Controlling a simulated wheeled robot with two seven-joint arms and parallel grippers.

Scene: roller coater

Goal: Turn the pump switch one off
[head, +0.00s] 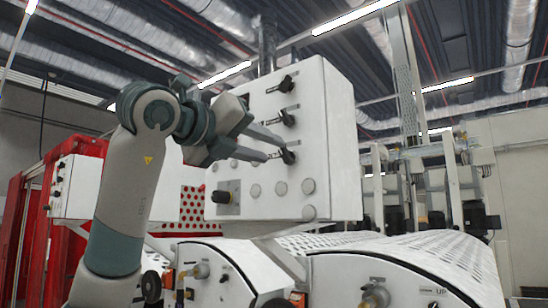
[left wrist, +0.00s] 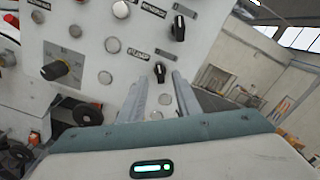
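The pump switch (head: 288,157) is the lowest of three black rotary switches on the right side of the white control box. In the left wrist view, this black knob (left wrist: 160,72) sits under a label reading "PUMP"; any number on it is too small to tell. My left gripper (head: 273,147) is at the knob, with its fingers pointing at the panel. In the left wrist view, the two grey fingers (left wrist: 161,80) stand apart, one on each side of the knob, with gaps showing. I cannot tell whether they reach past its face. My right gripper is not in view.
Two more black switches (head: 287,84) (head: 288,118) sit above on the box. A dial (left wrist: 62,69) and several round buttons (left wrist: 113,45) are on the same panel. White machine covers (head: 410,262) lie below the box, and a red frame (head: 75,180) stands at left.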

